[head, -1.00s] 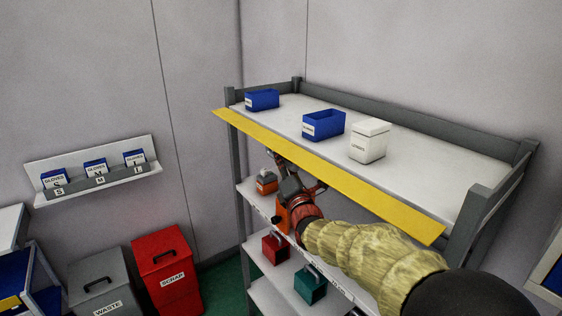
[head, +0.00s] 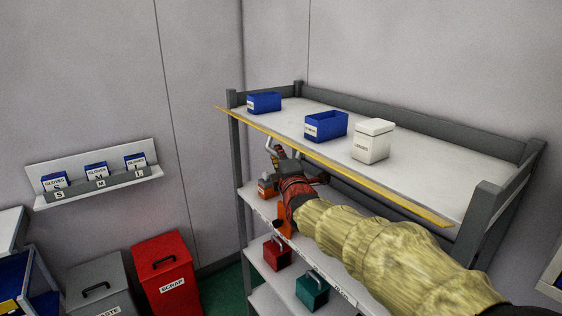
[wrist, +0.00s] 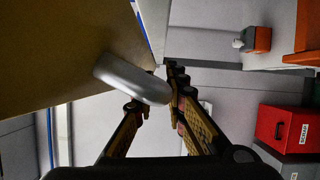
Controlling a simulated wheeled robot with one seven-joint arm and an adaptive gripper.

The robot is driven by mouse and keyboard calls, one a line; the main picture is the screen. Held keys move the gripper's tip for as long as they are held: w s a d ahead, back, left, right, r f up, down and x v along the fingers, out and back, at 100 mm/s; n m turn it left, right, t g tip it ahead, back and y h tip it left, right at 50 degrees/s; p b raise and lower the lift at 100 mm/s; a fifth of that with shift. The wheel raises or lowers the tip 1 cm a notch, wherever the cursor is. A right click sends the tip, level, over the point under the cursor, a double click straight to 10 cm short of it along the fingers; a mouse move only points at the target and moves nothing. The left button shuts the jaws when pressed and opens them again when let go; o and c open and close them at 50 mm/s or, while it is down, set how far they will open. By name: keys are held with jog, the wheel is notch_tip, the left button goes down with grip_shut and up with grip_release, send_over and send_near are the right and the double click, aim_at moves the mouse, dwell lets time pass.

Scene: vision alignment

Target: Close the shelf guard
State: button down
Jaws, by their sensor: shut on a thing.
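The shelf guard (head: 330,163) is a long yellow strip along the front edge of the top shelf (head: 420,185). It shows nearly edge-on in the head view. In the wrist view its broad dull-yellow panel (wrist: 55,50) fills the upper left, with a rounded grey handle (wrist: 122,75) on it. My gripper (head: 277,153) is below the guard near its left part. In the wrist view my gripper (wrist: 155,92) has its fingers on either side of the handle's end, shut on it. The exact finger contact is partly hidden.
Blue bins (head: 326,126) and a white lidded box (head: 372,141) stand on the top shelf. Below are an orange-and-grey item (head: 266,187), a red box (head: 277,253) and a teal box (head: 312,290). A grey corner post (head: 478,222) stands at the right.

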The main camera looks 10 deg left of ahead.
aim_at(281, 139)
notch_tip(281, 139, up, 2)
jog(key=m+g, duration=0.1)
jog(key=m, duration=0.1)
jog(key=shift+r+m, duration=0.1)
jog(key=shift+m, duration=0.2)
jog(key=shift+r+m+g+h+b, duration=0.3)
jog(key=shift+m+b, duration=0.45)
jog(key=shift+m, duration=0.15)
jog(key=shift+r+b, duration=0.1)
jog(key=shift+b, duration=0.25)
jog(key=shift+w+d+r+m+g+b, duration=0.1)
jog(key=shift+r+m+g+b, duration=0.1)
jog(key=shift+m+g+b, duration=0.55)
jog(key=shift+w+d+r+m+g+b, duration=0.1)
jog(key=shift+r+m+b, duration=0.2)
jog(key=shift+b, duration=0.85)
jog(key=shift+w+d+m+b, duration=0.1)
jog(key=shift+m+b, duration=0.45)
jog(key=shift+b, duration=0.2)
jog(key=shift+w+d+r+m+g+y+b, duration=0.2)
jog(key=shift+r+m+g+y+b, duration=0.1)
jog(key=shift+r+m+g, duration=0.25)
jog(key=shift+w+d+r+m+g+y+b, duration=0.2)
jog(key=shift+m+g+b, duration=0.1)
jog(key=shift+m, duration=0.35)
jog(key=c, duration=1.8)
grip_release()
jog(key=shift+a+f, duration=0.1)
